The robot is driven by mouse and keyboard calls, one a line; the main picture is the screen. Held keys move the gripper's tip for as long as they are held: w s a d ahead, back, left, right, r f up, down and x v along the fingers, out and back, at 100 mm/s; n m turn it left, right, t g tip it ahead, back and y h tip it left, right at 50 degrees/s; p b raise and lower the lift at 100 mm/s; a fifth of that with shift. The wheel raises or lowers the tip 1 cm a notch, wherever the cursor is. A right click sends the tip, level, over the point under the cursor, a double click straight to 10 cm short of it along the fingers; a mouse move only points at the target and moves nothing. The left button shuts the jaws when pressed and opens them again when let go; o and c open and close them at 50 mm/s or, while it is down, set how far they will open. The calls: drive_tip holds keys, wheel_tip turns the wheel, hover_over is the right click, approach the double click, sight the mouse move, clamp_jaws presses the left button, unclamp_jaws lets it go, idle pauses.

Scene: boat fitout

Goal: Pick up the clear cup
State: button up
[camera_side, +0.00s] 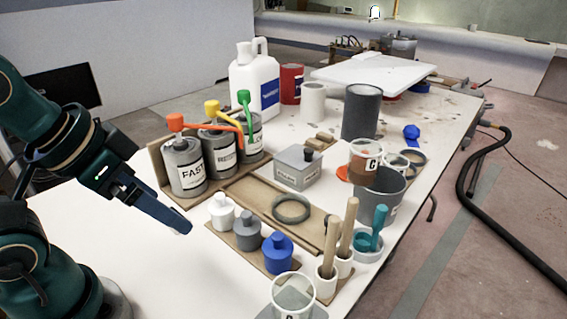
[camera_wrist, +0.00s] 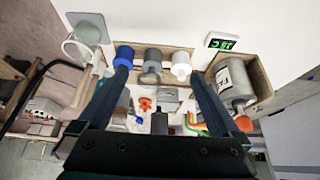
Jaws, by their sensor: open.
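An empty clear cup (camera_side: 292,296) with a dark mark on a white label stands upright at the front edge of the side view, on or against a grey square pad (camera_side: 316,312). In the wrist view the clear cup (camera_wrist: 77,52) is at upper left beside the grey pad (camera_wrist: 90,22), left of my fingers. My gripper (camera_side: 182,226) is above the white table, left of the small bottles and apart from the cup. In the wrist view my gripper (camera_wrist: 160,80) has its two fingers spread with nothing held. A second clear cup (camera_side: 364,160) holds brown liquid.
White, grey and blue bottles (camera_side: 277,254) stand between my gripper and the clear cup. White pots with wooden-handled tools (camera_side: 327,270) stand just behind the cup. Pump cans (camera_side: 185,168) line the left rack. Bare table (camera_side: 150,275) lies in front of my gripper.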

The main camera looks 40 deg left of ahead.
drive_tip(key=shift+w, duration=0.1)
drive_tip(key=t+h, duration=0.2)
drive_tip(key=t, duration=0.4)
approach(358, 159)
drive_tip(key=w+f, duration=0.1)
drive_tip(key=w, duration=0.3)
drive_tip(key=w+f+t, duration=0.1)
drive_tip(key=w+f, duration=0.1)
drive_tip(key=w+d+f+t+y, duration=0.1)
drive_tip(key=w+f, duration=0.1)
drive_tip(key=shift+w+d+f+y, duration=0.15)
drive_tip(key=shift+w+d+y, duration=0.1)
drive_tip(key=shift+w+y, duration=0.1)
drive_tip(key=shift+w+f+t, duration=0.4)
drive_tip(key=shift+f+t, duration=0.1)
drive_tip(key=shift+f, duration=0.05)
drive_tip(key=shift+x, duration=2.55)
